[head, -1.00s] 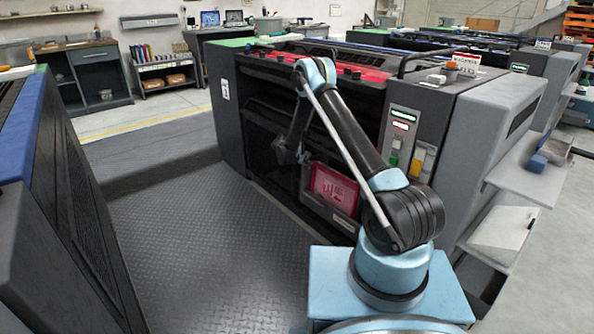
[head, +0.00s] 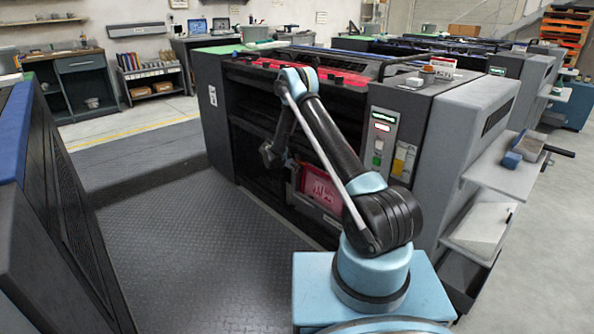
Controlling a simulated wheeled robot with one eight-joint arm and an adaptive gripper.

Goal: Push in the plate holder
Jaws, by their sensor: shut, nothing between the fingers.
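What looks like the plate holder is a grey-framed panel with a pink-red face and white marks (head: 318,186). It sits at the lower front of the dark ink unit (head: 215,118), tilted outward, partly hidden behind my arm. My gripper (head: 267,156) is shut and empty. It hangs in front of the unit's dark open front, to the left of the red panel and a little above its middle. I see a gap between them in the picture, but cannot tell the depth.
A control panel (head: 380,143) with lit displays and buttons is on the unit's right front. Grey shelves (head: 503,165) stick out at the right. Another dark machine (head: 50,215) stands at the left. The patterned metal floor (head: 190,260) between the machines is clear.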

